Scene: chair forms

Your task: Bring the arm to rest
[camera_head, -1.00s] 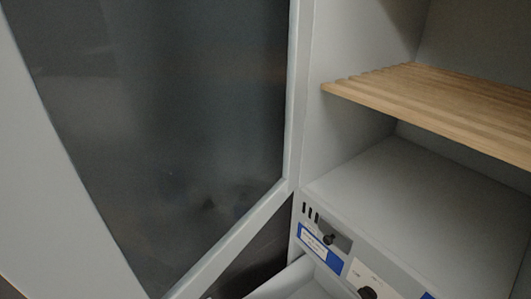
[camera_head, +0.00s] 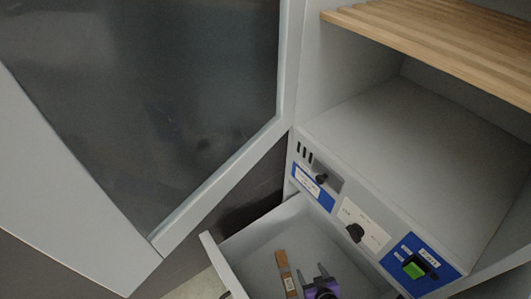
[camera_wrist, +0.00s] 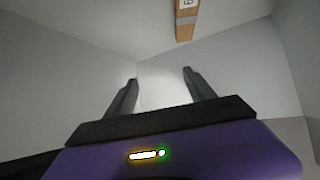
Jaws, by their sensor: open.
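My gripper (camera_head: 322,277) shows at the bottom of the head view, a purple body with two dark fingers, inside or just above an open grey drawer (camera_head: 222,259). In the wrist view my gripper (camera_wrist: 158,88) has its fingers spread apart with nothing between them. A small brown block with a white label (camera_head: 286,271) lies in the drawer to the left of my gripper. The block also shows at the top of the wrist view (camera_wrist: 187,20), beyond the fingers and apart from them.
A wooden slatted shelf (camera_head: 440,35) crosses the cabinet above an empty grey compartment (camera_head: 420,125). A glass-paned door (camera_head: 150,110) stands at the left.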

